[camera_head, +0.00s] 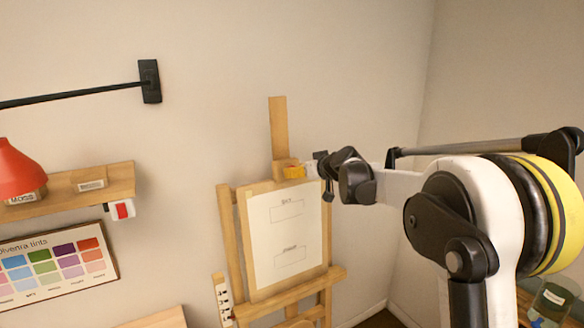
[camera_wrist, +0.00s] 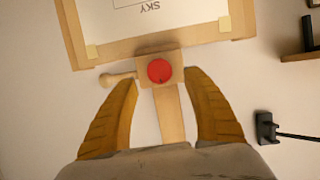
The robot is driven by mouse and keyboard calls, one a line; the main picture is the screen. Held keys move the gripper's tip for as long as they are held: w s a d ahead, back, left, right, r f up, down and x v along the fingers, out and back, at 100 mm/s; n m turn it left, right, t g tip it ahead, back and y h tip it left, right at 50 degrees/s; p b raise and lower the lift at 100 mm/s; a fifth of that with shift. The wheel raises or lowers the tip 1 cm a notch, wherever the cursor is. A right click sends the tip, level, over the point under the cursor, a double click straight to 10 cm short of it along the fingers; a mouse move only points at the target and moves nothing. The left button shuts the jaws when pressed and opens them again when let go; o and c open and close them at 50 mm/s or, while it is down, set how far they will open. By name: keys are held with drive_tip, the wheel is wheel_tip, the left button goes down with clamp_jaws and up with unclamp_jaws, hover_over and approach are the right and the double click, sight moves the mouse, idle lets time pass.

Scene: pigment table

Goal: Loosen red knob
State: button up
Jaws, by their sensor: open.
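The red knob (camera_wrist: 159,70) is round and sits on the front of a small wooden clamp block (camera_wrist: 145,76) on the easel's upright mast (camera_wrist: 170,115). In the wrist view it lies between the tips of my gripper (camera_wrist: 160,82), whose two yellow fingers are spread to either side of the block. I cannot tell whether they touch it. In the head view my gripper (camera_head: 294,172) is at the clamp block on the mast (camera_head: 278,125), and the knob is hidden there. The easel (camera_head: 229,215) stands upright and holds a paper sheet (camera_head: 285,235).
A wooden peg (camera_wrist: 118,78) sticks out of the block's left side in the wrist view. A shelf (camera_head: 122,180), a red lamp shade (camera_head: 18,168) and a tint chart (camera_head: 60,265) are at the left. A jar (camera_head: 552,300) stands at the lower right.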

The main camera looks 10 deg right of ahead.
drive_tip(key=shift+p+x, duration=0.45)
drive_tip(key=shift+x, duration=2.1)
drive_tip(key=shift+c, duration=0.5)
drive_tip(key=c, duration=1.1)
